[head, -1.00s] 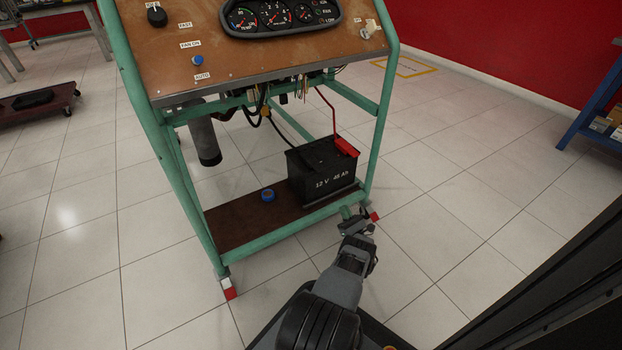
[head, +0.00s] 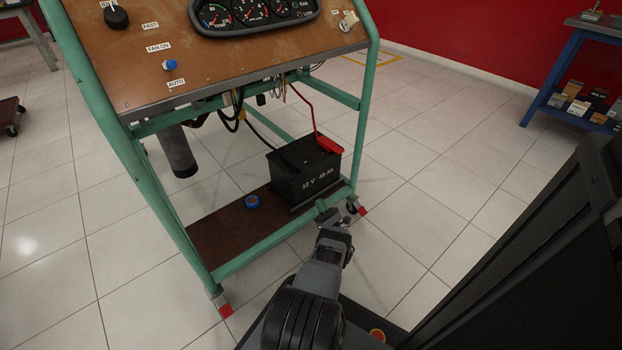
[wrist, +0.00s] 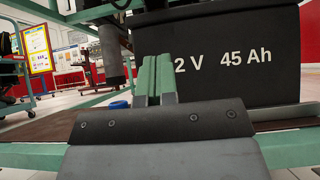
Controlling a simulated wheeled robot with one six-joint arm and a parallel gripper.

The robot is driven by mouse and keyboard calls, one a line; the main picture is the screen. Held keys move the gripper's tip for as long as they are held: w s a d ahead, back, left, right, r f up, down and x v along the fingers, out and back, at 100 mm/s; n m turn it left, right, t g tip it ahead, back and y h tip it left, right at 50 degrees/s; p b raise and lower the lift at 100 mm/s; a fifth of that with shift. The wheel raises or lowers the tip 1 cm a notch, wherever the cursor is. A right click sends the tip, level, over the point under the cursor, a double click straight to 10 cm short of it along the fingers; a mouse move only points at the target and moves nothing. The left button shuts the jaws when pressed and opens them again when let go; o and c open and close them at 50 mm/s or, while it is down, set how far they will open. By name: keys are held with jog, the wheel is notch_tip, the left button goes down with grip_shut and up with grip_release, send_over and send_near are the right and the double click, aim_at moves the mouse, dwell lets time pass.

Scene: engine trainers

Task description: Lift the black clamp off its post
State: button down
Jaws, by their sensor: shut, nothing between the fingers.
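The black battery (head: 316,185) stands on the lower shelf of the green-framed trainer; the wrist view shows its front face (wrist: 225,55) with white lettering. A black cable runs down to the left part of its top. The black clamp cannot be made out there against the dark battery. A red clamp (head: 327,144) with a red cable sits at the right of the battery top. My gripper (head: 328,215) is low in front of the battery, near the shelf's front rail. Its two fingers (wrist: 155,77) are together, with nothing between them, and the battery is beyond them.
The brown lower shelf (head: 220,236) holds a blue ring (head: 252,202) left of the battery. The green front rail (head: 285,235) and sloping gauge panel (head: 200,65) bound the opening. Tiled floor is clear on the right; a blue shelf unit (head: 545,95) stands farther back.

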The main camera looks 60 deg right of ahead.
jog(key=b, duration=0.3)
send_near(304, 167)
jog(key=w+d, duration=0.2)
jog(key=w, duration=0.1)
jog(key=shift+w+a+r+p, duration=0.1)
jog(key=shift+r+p, duration=0.1)
jog(key=shift+r, duration=0.7)
jog(key=shift+w+a+r+p, duration=0.1)
jog(key=shift+r+p, duration=0.05)
jog(key=shift+r, duration=0.7)
jog(key=shift+s+r, duration=0.1)
